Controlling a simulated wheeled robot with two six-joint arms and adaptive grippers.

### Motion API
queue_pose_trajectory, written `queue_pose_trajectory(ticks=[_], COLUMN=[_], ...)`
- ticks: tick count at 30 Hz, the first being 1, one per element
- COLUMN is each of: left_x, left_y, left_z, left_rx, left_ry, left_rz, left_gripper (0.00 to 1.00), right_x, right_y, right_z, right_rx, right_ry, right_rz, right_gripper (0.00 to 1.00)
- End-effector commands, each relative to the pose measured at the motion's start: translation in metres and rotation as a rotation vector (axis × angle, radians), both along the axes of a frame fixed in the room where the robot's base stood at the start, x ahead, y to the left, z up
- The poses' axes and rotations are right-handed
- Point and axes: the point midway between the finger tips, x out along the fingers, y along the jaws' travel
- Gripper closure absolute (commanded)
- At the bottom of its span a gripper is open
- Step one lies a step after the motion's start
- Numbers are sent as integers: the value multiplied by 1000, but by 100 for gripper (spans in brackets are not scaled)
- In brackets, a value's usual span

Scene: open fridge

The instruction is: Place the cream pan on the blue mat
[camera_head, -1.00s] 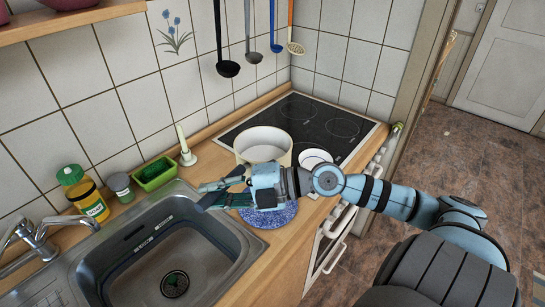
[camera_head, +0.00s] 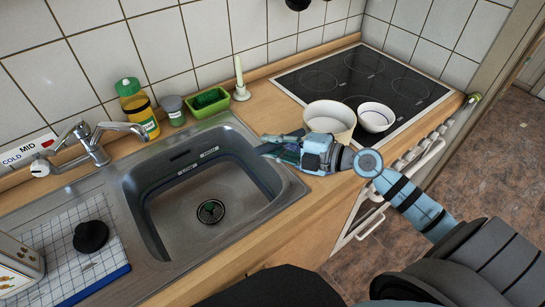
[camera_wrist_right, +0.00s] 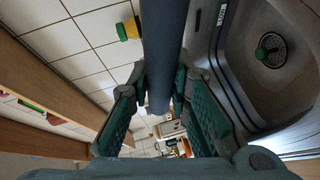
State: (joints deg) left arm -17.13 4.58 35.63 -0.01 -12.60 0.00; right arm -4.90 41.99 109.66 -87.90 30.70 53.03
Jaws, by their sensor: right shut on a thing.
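The cream pan (camera_head: 331,112) is at the front-left corner of the hob, left of a white bowl. My right gripper (camera_head: 285,148) is in front of the pan and left of it. In the right wrist view, its green-padded fingers (camera_wrist_right: 160,108) close around a thick dark bar, the pan handle (camera_wrist_right: 165,50). The handle runs up out of that picture. I cannot tell whether the pan rests or hangs just above the worktop. The round blue mat cannot be made out clearly now; the gripper and pan cover that area. My left gripper is not in view.
The white bowl (camera_head: 376,117) stands close on the pan's right, by the dark hob (camera_head: 350,75). The steel sink (camera_head: 200,185) opens left of my gripper. A green tray (camera_head: 209,102), a yellow bottle (camera_head: 139,112) and a tap (camera_head: 92,145) line the back.

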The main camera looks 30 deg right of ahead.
Motion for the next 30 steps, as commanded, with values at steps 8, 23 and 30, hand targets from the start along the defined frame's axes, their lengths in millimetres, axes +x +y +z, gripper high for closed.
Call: queue_pose_trajectory(ticks=[8, 23, 30], left_x=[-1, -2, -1], left_y=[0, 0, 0], left_z=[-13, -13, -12], left_rx=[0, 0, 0], left_ry=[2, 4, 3], left_rz=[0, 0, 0], left_gripper=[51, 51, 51], right_x=[0, 0, -2], right_y=[0, 0, -3], right_z=[-24, -25, -21], right_rx=[-2, 1, -2], right_ry=[-3, 1, 1], right_rz=[1, 1, 10], right_gripper=[100, 62, 62])
